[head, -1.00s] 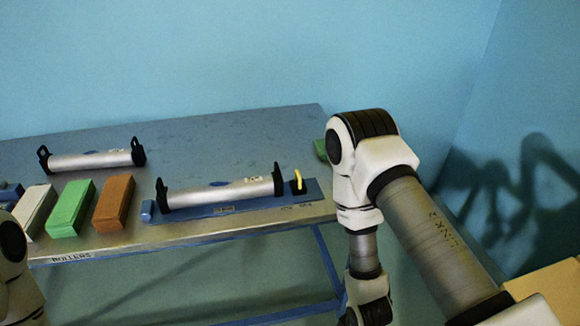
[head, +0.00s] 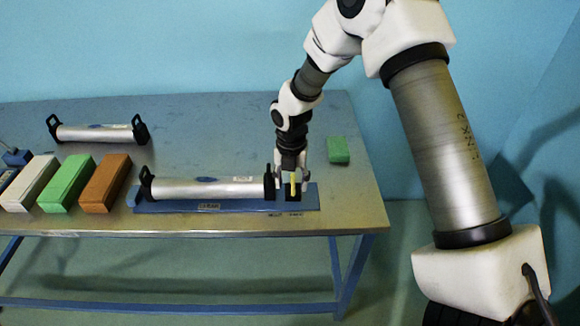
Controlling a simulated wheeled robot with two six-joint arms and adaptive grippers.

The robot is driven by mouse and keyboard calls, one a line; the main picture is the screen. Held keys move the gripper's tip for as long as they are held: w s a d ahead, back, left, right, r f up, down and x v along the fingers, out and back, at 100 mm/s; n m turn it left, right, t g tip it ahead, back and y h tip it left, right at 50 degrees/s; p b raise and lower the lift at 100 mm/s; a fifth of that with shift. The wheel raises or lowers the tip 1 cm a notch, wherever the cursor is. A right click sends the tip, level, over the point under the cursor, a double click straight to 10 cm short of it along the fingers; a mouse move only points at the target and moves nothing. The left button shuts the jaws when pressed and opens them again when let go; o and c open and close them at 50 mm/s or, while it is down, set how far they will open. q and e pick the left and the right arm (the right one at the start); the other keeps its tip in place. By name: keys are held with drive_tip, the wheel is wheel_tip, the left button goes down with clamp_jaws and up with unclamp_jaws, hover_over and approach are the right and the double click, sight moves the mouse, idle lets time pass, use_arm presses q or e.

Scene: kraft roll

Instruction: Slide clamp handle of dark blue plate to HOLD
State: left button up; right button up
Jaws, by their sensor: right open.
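The dark blue plate (head: 232,205) lies near the front edge of the table. A silver roller (head: 205,188) with black end brackets lies along it. The yellow clamp handle (head: 293,184) stands upright on a black block at the plate's right end. My right gripper (head: 292,182) points down at the handle, its open fingers to either side of it in the picture. I cannot tell whether they touch it. The label by the handle is too small to read. My left gripper is not in view.
A second silver roller (head: 97,135) lies at the back left. White (head: 28,183), green (head: 67,183) and brown (head: 106,182) blocks stand left of the plate. A small green block (head: 339,149) sits right of my right gripper. The table (head: 225,130) is clear behind the plate.

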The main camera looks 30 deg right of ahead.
sight(292, 186)
drive_tip(key=f, duration=0.3)
drive_tip(key=d+f, duration=0.1)
drive_tip(key=shift+w+f, duration=0.3)
drive_tip(key=shift+s+a+r, duration=0.2)
drive_tip(key=shift+a+r, duration=0.05)
drive_tip(key=shift+c, duration=0.3)
drive_tip(key=c, duration=0.8)
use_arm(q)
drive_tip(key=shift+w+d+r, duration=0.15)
use_arm(e)
drive_tip(key=shift+w+a, duration=0.1)
drive_tip(key=shift+a, duration=0.05)
drive_tip(key=shift+w+a, duration=0.4)
drive_tip(key=shift+a, duration=0.2)
drive_tip(key=shift+w+a, duration=0.35)
drive_tip(key=shift+a, duration=0.2)
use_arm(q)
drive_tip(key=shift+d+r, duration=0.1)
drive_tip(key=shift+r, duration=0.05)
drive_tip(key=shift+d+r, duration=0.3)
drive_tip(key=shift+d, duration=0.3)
use_arm(e)
drive_tip(key=shift+w+a, duration=0.2)
drive_tip(key=shift+w, duration=0.05)
